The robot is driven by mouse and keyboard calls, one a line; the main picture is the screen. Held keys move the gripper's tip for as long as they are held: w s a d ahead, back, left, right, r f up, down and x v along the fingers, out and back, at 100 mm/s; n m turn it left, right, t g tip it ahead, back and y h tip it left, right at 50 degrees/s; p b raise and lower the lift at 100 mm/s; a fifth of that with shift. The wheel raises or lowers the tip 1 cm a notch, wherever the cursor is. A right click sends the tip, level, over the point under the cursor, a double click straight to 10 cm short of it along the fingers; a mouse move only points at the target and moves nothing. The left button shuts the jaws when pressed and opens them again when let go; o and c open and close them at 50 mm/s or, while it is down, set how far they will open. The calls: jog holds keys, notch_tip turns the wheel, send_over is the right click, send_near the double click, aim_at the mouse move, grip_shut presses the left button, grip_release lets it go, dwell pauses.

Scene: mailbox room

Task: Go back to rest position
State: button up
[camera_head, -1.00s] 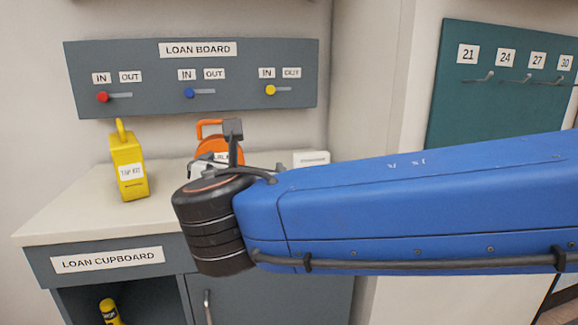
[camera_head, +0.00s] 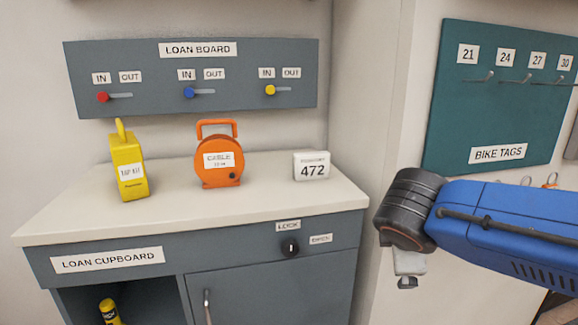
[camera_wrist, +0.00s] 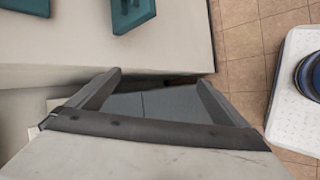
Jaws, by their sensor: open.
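My blue arm reaches in from the right edge of the head view. My gripper (camera_head: 407,270) hangs below the dark wrist joint, to the right of the loan cupboard (camera_head: 270,268), and only a small part of it shows. In the wrist view the two fingers of my gripper (camera_wrist: 160,80) stand well apart with nothing between them. The gripper is open and empty, clear of the items on the cupboard top.
The cupboard top carries a yellow tap kit (camera_head: 129,175), an orange cable reel (camera_head: 218,160) and a white 472 block (camera_head: 312,167). The loan board (camera_head: 190,105) and bike tags board (camera_head: 495,100) hang behind. A white tray (camera_wrist: 295,110) shows at the wrist view's right.

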jog(key=s+d+f+m+g+y, duration=0.2)
jog(key=s+d+f+m, duration=0.3)
jog(key=s+f+m, duration=0.5)
jog(key=shift+s+d+m+g+y, duration=0.3)
jog(key=shift+s+m+y, duration=0.85)
jog(key=shift+m, duration=1.85)
jog(key=shift+s+a+f+h, duration=0.1)
jog(key=shift+s+h, duration=0.25)
